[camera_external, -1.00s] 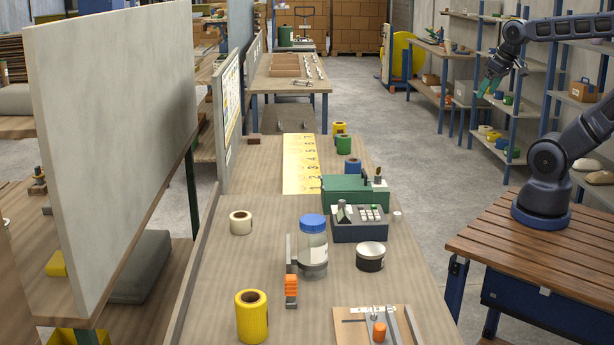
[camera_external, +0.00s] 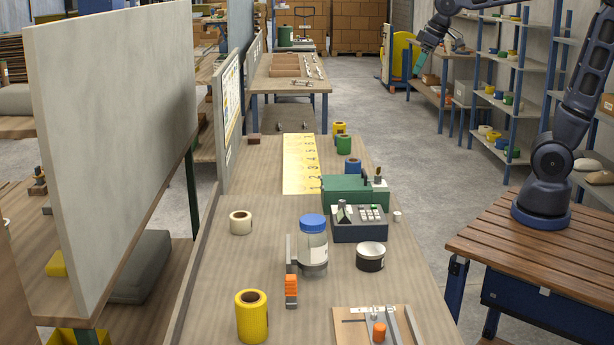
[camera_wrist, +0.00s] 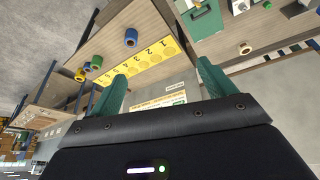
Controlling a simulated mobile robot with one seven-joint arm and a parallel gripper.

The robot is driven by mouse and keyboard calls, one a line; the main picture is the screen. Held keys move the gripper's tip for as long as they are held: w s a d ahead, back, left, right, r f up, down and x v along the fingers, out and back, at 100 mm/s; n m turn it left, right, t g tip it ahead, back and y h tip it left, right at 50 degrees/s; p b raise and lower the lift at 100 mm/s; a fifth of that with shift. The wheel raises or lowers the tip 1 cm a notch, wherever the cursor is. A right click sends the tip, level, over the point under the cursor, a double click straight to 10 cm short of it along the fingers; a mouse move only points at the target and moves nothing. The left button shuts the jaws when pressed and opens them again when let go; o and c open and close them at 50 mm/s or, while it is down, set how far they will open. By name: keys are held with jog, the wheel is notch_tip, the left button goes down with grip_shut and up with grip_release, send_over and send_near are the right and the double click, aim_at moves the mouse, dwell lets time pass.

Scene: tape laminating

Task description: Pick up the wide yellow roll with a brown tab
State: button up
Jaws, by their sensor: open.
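A large yellow roll (camera_external: 252,318) with a brown core stands upright at the front left of the workbench. A smaller yellow roll (camera_external: 340,128) stands near the bench's far end, behind a green roll (camera_external: 344,144); a yellow roll also shows at the left in the wrist view (camera_wrist: 80,75). I cannot make out a brown tab on either. My gripper (camera_external: 420,64) is high in the air, right of and beyond the bench, far from both rolls. In the wrist view its green fingers (camera_wrist: 165,88) are spread with nothing held between them.
A yellow numbered strip (camera_external: 301,165) lies on the bench beside a blue roll (camera_external: 353,166) and a green machine (camera_external: 354,190). A cream roll (camera_external: 241,222), a blue-lidded jar (camera_external: 313,245) and a tin (camera_external: 370,257) stand nearer. A grey panel (camera_external: 112,130) rises at the left.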

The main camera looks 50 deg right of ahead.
jog(key=w+a+f+n+y, duration=0.15)
jog(key=w+a, duration=0.25)
jog(key=a, duration=0.7)
jog(key=w+a+n, duration=0.3)
jog(key=w+a, duration=0.1)
jog(key=a, duration=0.7)
jog(key=a+f+n+g, duration=0.1)
jog(key=a+f, duration=0.1)
jog(key=a, duration=0.8)
jog(key=a+f+n+g, duration=0.1)
jog(key=a+f, duration=0.2)
jog(key=a, duration=0.7)
jog(key=n+g+y, duration=0.2)
jog(key=n, duration=0.4)
send_over(260, 292)
jog(key=d, duration=0.2)
notch_tip(260, 292, down, 22)
jog(key=shift+h, duration=0.25)
jog(key=x, duration=0.4)
jog(key=shift+a+r, duration=0.1)
jog(key=shift+a, duration=0.2)
jog(key=shift+a+x, duration=0.2)
jog(key=shift+x, duration=1.2)
jog(key=shift+a+x, duration=0.2)
jog(key=shift+x, duration=1.2)
jog(key=shift+s+r, duration=0.1)
jog(key=shift+r, duration=0.05)
jog(key=c, duration=1.1)
